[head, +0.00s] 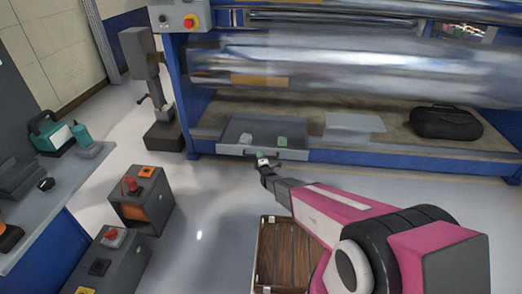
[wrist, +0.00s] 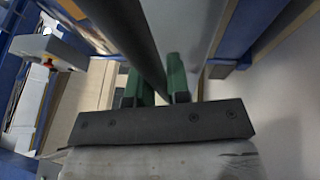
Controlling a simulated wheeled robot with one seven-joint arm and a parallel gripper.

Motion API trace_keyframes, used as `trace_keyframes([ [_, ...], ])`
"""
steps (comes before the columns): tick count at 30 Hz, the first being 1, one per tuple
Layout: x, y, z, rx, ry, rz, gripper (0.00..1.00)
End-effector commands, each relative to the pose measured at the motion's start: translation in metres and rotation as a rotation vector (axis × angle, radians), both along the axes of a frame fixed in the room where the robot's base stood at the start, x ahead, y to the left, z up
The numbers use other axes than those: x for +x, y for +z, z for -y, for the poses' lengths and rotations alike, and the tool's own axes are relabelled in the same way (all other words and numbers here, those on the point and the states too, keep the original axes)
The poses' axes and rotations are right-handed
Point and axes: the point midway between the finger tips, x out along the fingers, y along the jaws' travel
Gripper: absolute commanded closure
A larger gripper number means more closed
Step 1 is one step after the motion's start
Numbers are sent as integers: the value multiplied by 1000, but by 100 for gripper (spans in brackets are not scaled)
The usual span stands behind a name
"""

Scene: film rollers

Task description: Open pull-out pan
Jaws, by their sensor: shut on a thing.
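The pull-out pan (head: 291,154) is a shallow grey tray at the base of the blue roller machine, left of the middle in the head view. Its front wall lies near the machine's lower front edge, and two small pale-green items lie inside it. My gripper (head: 263,160) is at the middle of the pan's front wall. In the wrist view my gripper's green fingers (wrist: 156,88) are shut with a dark bar (wrist: 143,45) running between them, which seems to be part of the pan's front. The exact contact is partly hidden.
A flat grey plate (head: 355,122) and a black case (head: 445,122) sit on the shelf right of the pan. A wooden crate (head: 262,262) stands on the floor below my arm. Orange-and-grey boxes (head: 142,205) stand at left. The floor in front of the pan is partly clear.

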Motion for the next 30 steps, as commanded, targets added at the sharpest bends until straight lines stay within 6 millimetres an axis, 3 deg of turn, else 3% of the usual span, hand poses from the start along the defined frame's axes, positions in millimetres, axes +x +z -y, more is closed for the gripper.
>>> trace_keyframes([
  [3,-21,1,-1,-2,1,-2,100],
  [9,-38,0,-1,-2,1,-2,100],
  [24,-42,-1,-2,0,0,-1,100],
  [25,-42,-1,-2,-1,0,-2,73],
  [26,-42,-1,-2,-1,0,-2,64],
  [27,-42,-1,-2,0,0,-1,58],
  [30,-42,-1,-2,0,0,-1,58],
])
